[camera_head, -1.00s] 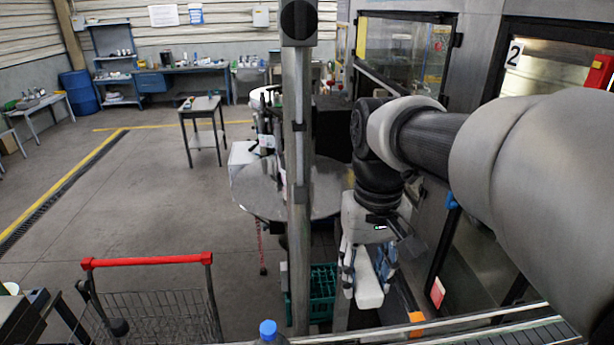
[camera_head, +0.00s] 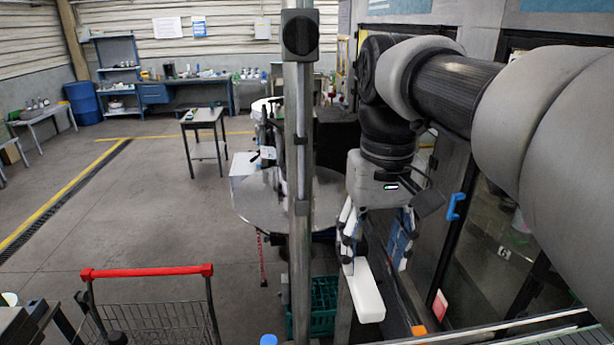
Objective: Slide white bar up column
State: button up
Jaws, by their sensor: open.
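The white bar (camera_head: 366,294) is a pale rounded block just right of the grey metal column (camera_head: 299,230) in the head view. My gripper (camera_head: 376,258) points down above the bar's far end. Its fingers are spread, one on the left near the bar and one to the right, with a gap visible between the right finger and the bar. I cannot tell whether the left finger touches the bar. How the bar joins the column is hidden. The column stands upright with a dark knob (camera_head: 301,35) at its top.
A round grey table (camera_head: 262,200) is behind the column. A green crate (camera_head: 322,303) sits low beside it. A red-handled cart (camera_head: 147,272) stands at left. A machine door with a blue handle (camera_head: 456,207) is close on the right. Floor at left is open.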

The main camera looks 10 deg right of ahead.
notch_tip(320, 180, up, 4)
jog(key=shift+f, duration=0.15)
jog(key=shift+f, duration=0.1)
jog(key=s+f+t+b, duration=0.1)
jog(key=s+f+b, duration=0.3)
jog(key=f+b, duration=0.4)
jog(key=s+f+t+b, duration=0.2)
jog(key=s+f+b, duration=0.3)
jog(key=f, duration=1.3)
jog(key=s+f+t+b, duration=0.1)
jog(key=s+f+b, duration=0.3)
jog(key=f+b, duration=0.7)
notch_tip(320, 180, down, 2)
jog(key=shift+s+f+t, duration=0.2)
jog(key=shift+s+t, duration=0.15)
jog(key=shift+t, duration=0.05)
